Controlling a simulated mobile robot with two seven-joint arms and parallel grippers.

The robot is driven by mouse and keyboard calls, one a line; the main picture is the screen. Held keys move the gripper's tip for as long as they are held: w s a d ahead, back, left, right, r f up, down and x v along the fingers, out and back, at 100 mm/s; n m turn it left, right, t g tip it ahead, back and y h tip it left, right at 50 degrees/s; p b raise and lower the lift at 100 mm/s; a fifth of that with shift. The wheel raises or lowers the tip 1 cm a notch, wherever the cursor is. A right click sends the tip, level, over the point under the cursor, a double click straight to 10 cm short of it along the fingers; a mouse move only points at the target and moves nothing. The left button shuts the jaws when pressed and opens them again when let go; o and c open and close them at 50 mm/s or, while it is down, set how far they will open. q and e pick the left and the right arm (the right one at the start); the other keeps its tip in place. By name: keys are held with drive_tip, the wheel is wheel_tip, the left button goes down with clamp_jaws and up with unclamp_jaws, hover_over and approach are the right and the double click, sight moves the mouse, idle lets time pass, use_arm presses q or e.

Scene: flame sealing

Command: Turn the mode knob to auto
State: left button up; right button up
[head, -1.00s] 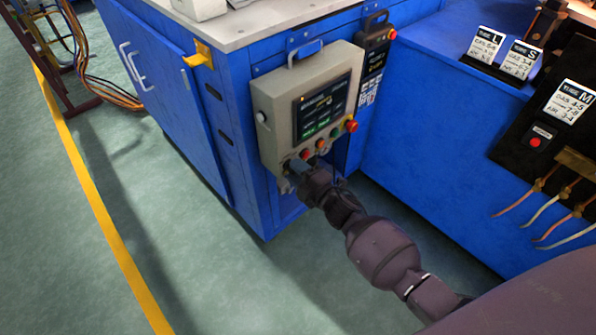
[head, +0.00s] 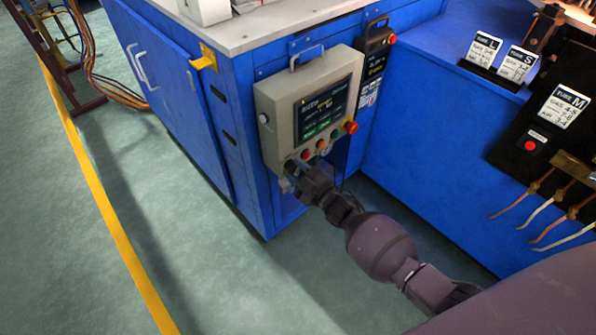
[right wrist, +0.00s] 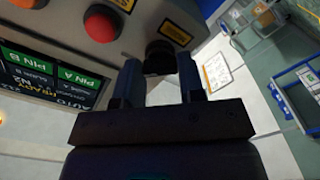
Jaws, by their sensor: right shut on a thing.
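The grey control box (head: 266,103) hangs on the blue cabinet's corner, with a lit screen (head: 323,112) and coloured buttons under it. In the right wrist view, the screen (right wrist: 40,75) shows turned round, and one line appears to read AUTO. The black mode knob (right wrist: 158,57) sits at the box's lower edge beside a yellow label. My right gripper (right wrist: 160,72) has one finger on each side of the knob and is shut on it. In the head view, my right gripper (head: 297,178) covers the knob, so its pointer is hidden. My left gripper is not in view.
A red button (right wrist: 103,22) is close to the knob. A smaller black unit (head: 375,45) hangs right of the box. A blue bench (head: 425,150) stands at the right. The green floor (head: 60,220) at left is clear.

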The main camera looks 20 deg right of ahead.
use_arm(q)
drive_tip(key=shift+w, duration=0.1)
use_arm(e)
drive_tip(key=o, duration=0.9)
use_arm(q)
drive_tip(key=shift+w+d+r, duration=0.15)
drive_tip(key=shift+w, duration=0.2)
use_arm(e)
drive_tip(key=shift+o, duration=0.2)
drive_tip(key=shift+s, duration=0.1)
use_arm(q)
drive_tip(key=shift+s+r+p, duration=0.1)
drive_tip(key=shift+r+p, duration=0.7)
drive_tip(key=shift+p, duration=0.15)
use_arm(e)
drive_tip(key=v, duration=1)
drive_tip(key=shift+s, duration=0.3)
drive_tip(key=shift+d, duration=0.15)
